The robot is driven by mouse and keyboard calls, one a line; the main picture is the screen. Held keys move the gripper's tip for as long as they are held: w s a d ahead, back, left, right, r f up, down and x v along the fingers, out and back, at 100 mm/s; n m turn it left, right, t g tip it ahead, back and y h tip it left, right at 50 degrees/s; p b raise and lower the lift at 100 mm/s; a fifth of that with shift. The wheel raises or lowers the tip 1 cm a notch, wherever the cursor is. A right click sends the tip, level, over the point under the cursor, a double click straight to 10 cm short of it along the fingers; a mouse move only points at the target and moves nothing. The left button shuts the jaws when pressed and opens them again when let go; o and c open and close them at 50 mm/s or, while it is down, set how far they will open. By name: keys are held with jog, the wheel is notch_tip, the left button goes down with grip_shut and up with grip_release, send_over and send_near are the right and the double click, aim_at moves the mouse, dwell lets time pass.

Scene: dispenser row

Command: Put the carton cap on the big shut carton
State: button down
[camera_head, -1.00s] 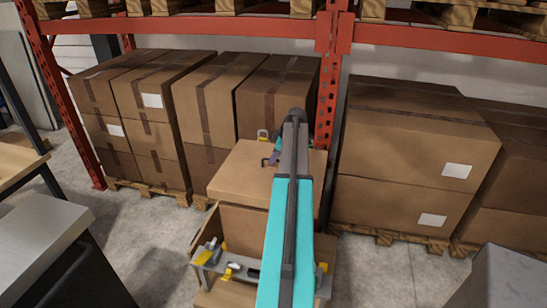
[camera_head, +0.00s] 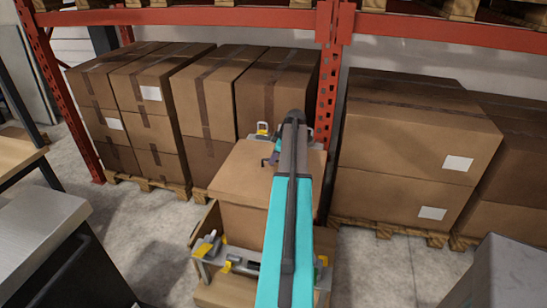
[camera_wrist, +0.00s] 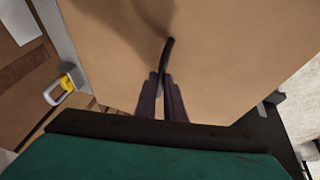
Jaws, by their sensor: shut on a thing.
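The carton cap (camera_head: 238,175) is a wide, flat brown cardboard top with a dark curved handle. It fills much of the wrist view (camera_wrist: 240,50). My gripper (camera_wrist: 168,80) is shut on the handle, at the middle of the cap; in the head view my arm hides the grip. Below the cap is a brown carton (camera_head: 240,225), which looks like the big shut carton. It stands behind a grey rail with yellow clamps (camera_head: 226,264). I cannot tell whether the cap touches the carton, as its right side is behind my arm.
A grey and yellow clamp (camera_head: 263,129) stands behind the cap, and also shows in the wrist view (camera_wrist: 64,88). Stacked cartons (camera_head: 205,95) on pallets stand behind, with more at the right (camera_head: 410,140). A red rack post (camera_head: 328,90) rises close behind. Grey floor (camera_head: 385,275) is free at the right.

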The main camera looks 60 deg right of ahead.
aim_at(273, 168)
jog(key=shift+f+b, duration=1)
jog(key=shift+f, duration=1.5)
jog(key=c, duration=1.8)
grip_release()
jog(key=shift+o, duration=0.2)
jog(key=shift+f, duration=0.1)
jog(key=shift+s, duration=0.1)
jog(key=b+v, duration=0.2)
jog(key=v, duration=1.1)
jog(key=shift+r, duration=0.4)
jog(key=shift+s, duration=0.15)
